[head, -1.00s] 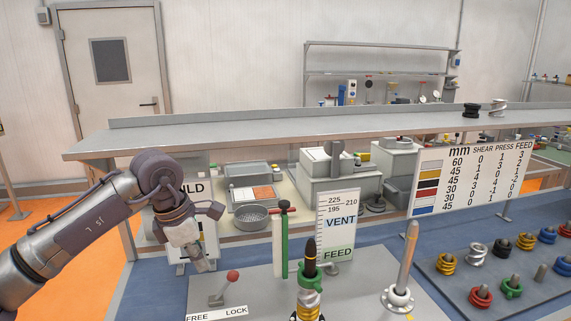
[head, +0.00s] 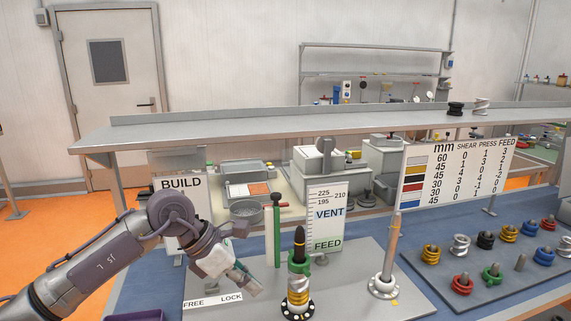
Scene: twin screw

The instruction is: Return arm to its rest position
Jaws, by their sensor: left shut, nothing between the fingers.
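My left arm (head: 95,265) comes in from the lower left and bends down at the wrist. My left gripper (head: 252,289) is shut and empty, pointing down to the right just over the grey plate, near the FREE/LOCK label (head: 212,301). The red-knobbed lever by that label is not visible now, seemingly hidden behind the gripper. To the gripper's right stands a shaft (head: 299,245) with a dark tip and stacked green and yellow screw elements (head: 298,283). My right gripper is not in view.
A bare shaft (head: 393,250) stands upright farther right. The BUILD board (head: 182,200) is behind my wrist. Coloured screw elements (head: 485,239) sit on the right tray (head: 465,292). A long shelf (head: 230,130) spans above.

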